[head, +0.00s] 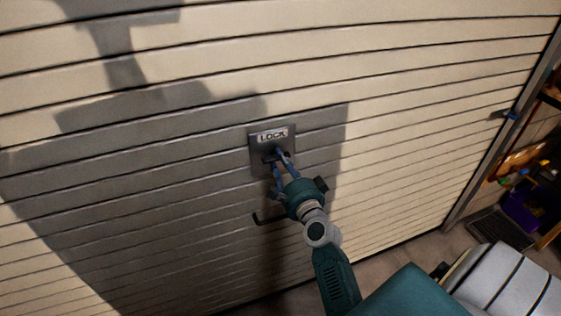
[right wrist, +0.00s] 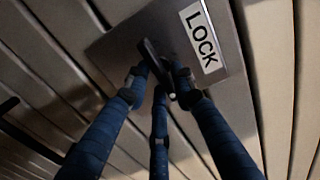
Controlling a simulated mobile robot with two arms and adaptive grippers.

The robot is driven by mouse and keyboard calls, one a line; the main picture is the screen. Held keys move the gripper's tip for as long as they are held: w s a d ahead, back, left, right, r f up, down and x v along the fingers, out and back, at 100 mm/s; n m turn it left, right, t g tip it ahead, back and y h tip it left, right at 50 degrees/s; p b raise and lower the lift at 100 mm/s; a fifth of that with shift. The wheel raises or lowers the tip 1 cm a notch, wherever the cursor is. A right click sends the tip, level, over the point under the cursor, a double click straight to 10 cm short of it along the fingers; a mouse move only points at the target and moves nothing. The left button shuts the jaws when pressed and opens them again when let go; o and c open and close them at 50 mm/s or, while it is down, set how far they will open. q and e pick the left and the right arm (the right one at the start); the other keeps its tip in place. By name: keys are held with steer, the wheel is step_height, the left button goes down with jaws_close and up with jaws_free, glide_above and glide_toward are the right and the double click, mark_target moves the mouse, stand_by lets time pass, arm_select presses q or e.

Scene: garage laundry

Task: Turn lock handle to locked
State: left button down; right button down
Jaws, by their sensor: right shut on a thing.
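The lock plate (head: 257,143) is a grey metal square on the cream slatted garage door, with a white "LOCK" label (head: 273,135) at its top. In the right wrist view the plate (right wrist: 115,45) and its label (right wrist: 201,38) show tilted. The dark lock handle (right wrist: 152,57) stands out from the plate. My right gripper (head: 278,158) has its blue fingers at the plate, just below the label. In the right wrist view the gripper (right wrist: 158,82) is shut on the handle. The fingers partly hide the handle, so its exact angle is hard to tell. My left gripper is out of view.
A dark bar handle (head: 268,217) sits on the garage door (head: 420,100) below the lock plate. The door's side rail (head: 500,130) runs down at the right. Shelving and a purple bin (head: 522,208) stand beyond it. My arm's shadow falls across the door.

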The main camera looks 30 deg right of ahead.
steer(key=c, duration=1.7)
jaws_free()
steer(key=shift+d, duration=0.1)
steer(key=shift+o, duration=0.2)
steer(key=v, duration=1.2)
